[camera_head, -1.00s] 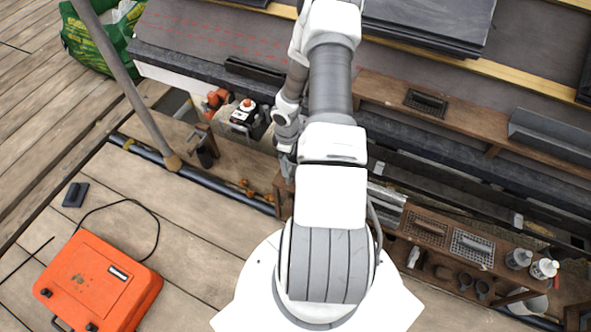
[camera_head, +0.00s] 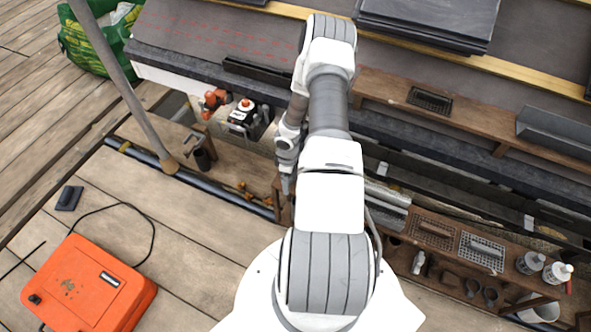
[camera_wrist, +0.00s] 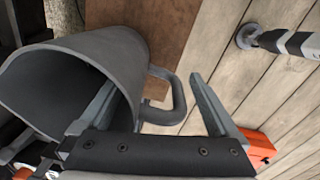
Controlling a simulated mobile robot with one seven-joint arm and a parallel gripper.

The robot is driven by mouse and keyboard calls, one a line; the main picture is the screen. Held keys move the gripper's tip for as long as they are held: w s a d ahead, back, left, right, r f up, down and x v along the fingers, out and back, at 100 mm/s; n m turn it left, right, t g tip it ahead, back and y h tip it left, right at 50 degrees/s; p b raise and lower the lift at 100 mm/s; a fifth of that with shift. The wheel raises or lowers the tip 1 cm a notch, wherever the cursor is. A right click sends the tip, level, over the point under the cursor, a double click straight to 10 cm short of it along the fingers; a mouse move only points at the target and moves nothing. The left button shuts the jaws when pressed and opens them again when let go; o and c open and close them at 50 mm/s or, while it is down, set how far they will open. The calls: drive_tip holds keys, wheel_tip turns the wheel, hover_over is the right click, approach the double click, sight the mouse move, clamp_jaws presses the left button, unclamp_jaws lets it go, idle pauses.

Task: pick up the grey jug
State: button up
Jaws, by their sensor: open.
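The grey jug (camera_wrist: 118,48) fills the left of the wrist view, tilted in the picture with its wide mouth facing the lower left. Its looped handle (camera_wrist: 178,100) points right. My gripper (camera_wrist: 152,84) is open, with the handle between its two fingers. The left finger overlaps the jug's mouth and wall; I cannot tell whether it touches them. The right finger is beyond the handle, apart from it. In the head view my gripper (camera_head: 286,187) is small beside the wooden rack, and I cannot make out the jug there.
An orange case (camera_head: 88,285) lies on the planks at lower left; its corner also shows in the wrist view (camera_wrist: 258,146). A slanted pole (camera_head: 125,85) stands left of my arm. A wooden rack (camera_head: 455,275) with bottles is at right. Stacked slates (camera_head: 430,22) lie on the roof.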

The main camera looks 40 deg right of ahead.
clamp_jaws()
drive_tip(key=shift+r, duration=0.1)
idle(0.3)
drive_tip(key=shift+r, duration=0.1)
drive_tip(key=shift+r+p, duration=0.4)
drive_tip(key=shift+r, duration=0.25)
wheel_tip(320, 180, up, 3)
drive_tip(key=shift+f+p, duration=0.15)
drive_tip(key=shift+p, duration=0.5)
drive_tip(key=s+d+r+p, duration=0.4)
drive_tip(key=s+d+r, duration=0.2)
drive_tip(key=d, duration=0.3)
drive_tip(key=shift+s+d+r, duration=0.2)
drive_tip(key=shift+s+r, duration=0.15)
drive_tip(key=shift+s, duration=0.05)
idle(2.2)
